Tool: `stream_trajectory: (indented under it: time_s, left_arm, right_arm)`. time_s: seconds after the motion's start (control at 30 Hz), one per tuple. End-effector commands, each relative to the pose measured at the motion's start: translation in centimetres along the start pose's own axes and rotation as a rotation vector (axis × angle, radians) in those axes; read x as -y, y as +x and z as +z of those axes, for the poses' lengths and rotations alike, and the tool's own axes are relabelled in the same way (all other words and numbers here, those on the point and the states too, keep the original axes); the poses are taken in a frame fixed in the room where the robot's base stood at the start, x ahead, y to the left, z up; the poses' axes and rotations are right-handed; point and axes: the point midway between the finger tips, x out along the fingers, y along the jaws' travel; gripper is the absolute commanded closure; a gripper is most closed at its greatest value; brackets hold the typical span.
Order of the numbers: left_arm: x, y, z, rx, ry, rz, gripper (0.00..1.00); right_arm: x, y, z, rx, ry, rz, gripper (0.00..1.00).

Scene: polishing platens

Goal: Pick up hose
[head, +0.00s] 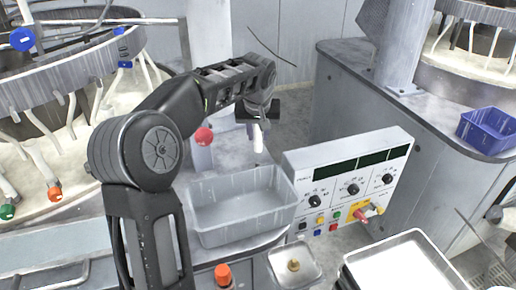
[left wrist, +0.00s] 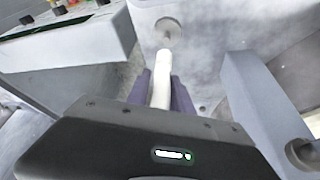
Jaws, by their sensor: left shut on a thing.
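A white hose end (left wrist: 161,75) shows in the left wrist view. It sticks out between the two fingers of my left gripper (left wrist: 160,88), which is shut on it. In the head view my left gripper (head: 258,122) is in the middle, above and behind the grey bin, and the white hose (head: 258,140) points down from it. The rest of the hose is hidden by the gripper. My right gripper is not in view.
A grey bin (head: 195,215) stands on the ledge below my left gripper. A control panel (head: 300,168) with dials and buttons is to its right. A blue basket (head: 464,128) sits on the right counter. Round platens (head: 30,85) with several hoses fill the left side.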

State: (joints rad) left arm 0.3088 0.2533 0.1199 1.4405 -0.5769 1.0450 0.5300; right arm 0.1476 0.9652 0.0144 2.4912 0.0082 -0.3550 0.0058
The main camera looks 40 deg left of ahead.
Motion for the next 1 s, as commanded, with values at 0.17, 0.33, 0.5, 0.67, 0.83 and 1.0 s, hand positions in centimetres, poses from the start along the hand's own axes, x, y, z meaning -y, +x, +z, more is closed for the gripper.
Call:
stream_trajectory:
  time_s: [0.17,0.33,0.5,0.67,0.83,1.0]
  left_arm:
    - [0.0,-2.3,-1.0,-0.001,0.0,0.0,1.0]
    - [0.0,-2.8,-1.1,0.0,0.001,0.0,1.0]
    - [0.0,-2.8,-1.1,0.0,0.001,0.0,1.0]
    - [0.0,-2.8,-1.1,0.0,0.0,0.0,1.0]
    - [0.0,-2.8,-1.1,0.0,0.0,0.0,1.0]
    - [0.0,-2.8,-1.1,0.0,0.0,0.0,1.0]
  right_arm:
    - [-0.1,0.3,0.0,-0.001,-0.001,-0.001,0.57]
    - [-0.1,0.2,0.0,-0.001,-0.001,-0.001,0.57]
    - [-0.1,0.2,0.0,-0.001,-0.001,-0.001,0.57]
    - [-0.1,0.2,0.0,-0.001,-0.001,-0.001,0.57]
    - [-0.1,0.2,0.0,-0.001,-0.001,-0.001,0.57]
    - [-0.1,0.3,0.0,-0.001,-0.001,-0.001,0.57]
